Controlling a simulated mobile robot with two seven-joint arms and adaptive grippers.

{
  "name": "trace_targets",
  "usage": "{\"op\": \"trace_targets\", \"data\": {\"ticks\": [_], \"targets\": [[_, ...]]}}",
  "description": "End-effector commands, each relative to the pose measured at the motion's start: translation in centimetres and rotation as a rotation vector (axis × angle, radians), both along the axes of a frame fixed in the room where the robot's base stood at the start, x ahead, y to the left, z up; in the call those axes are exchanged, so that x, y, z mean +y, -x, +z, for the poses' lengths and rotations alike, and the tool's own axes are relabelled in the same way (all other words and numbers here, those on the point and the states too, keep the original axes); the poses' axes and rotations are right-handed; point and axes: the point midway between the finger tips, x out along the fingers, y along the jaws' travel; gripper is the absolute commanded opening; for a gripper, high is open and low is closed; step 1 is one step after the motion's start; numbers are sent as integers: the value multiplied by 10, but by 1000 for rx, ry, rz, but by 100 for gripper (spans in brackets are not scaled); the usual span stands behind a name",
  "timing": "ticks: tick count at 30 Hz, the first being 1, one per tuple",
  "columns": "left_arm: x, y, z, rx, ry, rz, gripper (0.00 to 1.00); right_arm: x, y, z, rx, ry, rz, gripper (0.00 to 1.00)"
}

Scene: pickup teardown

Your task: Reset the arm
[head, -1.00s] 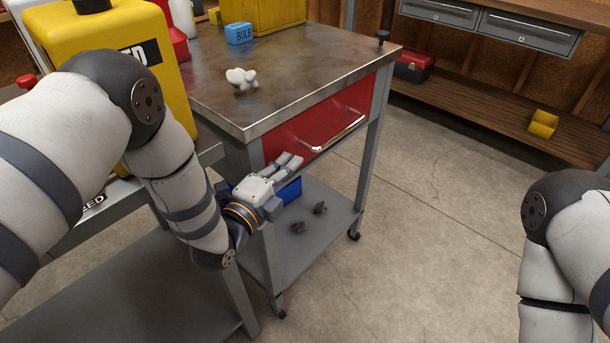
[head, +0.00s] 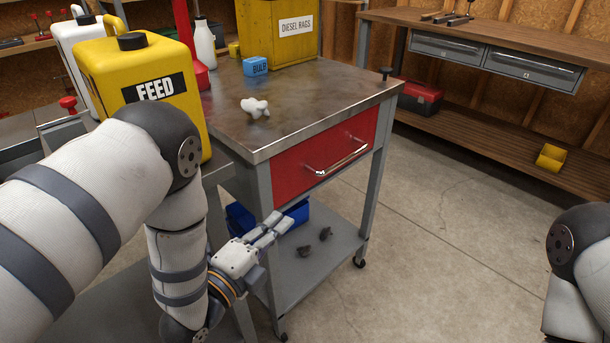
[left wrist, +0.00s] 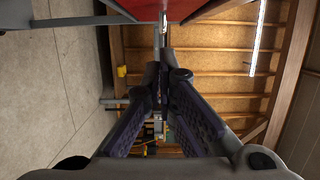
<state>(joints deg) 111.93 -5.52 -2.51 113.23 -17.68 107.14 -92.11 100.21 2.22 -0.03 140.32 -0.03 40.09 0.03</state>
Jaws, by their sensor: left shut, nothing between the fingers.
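My left gripper (head: 268,234) is shut and empty. In the head view it is in front of the metal cart's left front leg, below the red drawer (head: 325,155). The drawer is closed, with a metal handle (head: 342,161). In the left wrist view the two fingers (left wrist: 163,72) come together at their tips, with the red drawer front (left wrist: 145,8) at the top edge. My right arm enters the head view at the lower right, but its gripper is out of view.
The cart top (head: 310,110) holds a small white object (head: 255,108), a blue bulb box (head: 255,66) and a yellow diesel rags bin (head: 270,35). A yellow feed jug (head: 150,90) stands at left. Blue bins (head: 240,217) sit on the lower shelf. Open floor (head: 450,230) lies right.

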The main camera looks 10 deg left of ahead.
Motion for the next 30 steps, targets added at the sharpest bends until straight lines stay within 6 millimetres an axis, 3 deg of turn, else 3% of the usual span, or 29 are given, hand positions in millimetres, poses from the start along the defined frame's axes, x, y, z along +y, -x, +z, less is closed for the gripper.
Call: {"op": "trace_targets", "data": {"ticks": [2, 4, 7, 9, 11, 12, 15, 19, 21, 23, 30], "targets": [[2, 2, -6, 31, 12, 6, 0, 0, 0, 0, 0, 0, 0, 0], [9, 13, -28, 169, 70, 38, 0, 0, -1, 2, -5, 0, 0, 0], [31, 58, -90, 553, 249, 180, 0, 0, -5, 5, -18, 0, 0, 0], [49, 111, -133, 853, 406, 360, 0, 0, -8, 8, -27, 0, 0, 0], [63, 163, -159, 1076, 532, 548, 0, 0, -10, 10, -35, -1, 0, 0], [71, 200, -171, 1206, 609, 689, 0, 0, -11, 11, -39, 0, 0, 0], [84, 288, -183, 1447, 763, 1056, 0, 0, -14, 14, -49, 0, 0, 0], [91, 370, -175, 1592, 867, 1450, 0, 0, -16, 16, -57, -1, -1, 0], [93, 394, -169, 1618, 889, 1582, 0, 0, -17, 16, -59, 0, -2, 0], [93, 405, -166, 1627, 898, 1645, 0, 0, -17, 17, -59, 0, -2, 0], [93, 409, -165, 1630, 901, 1667, 0, 0, -17, 16, -59, 0, -2, 0]]}}
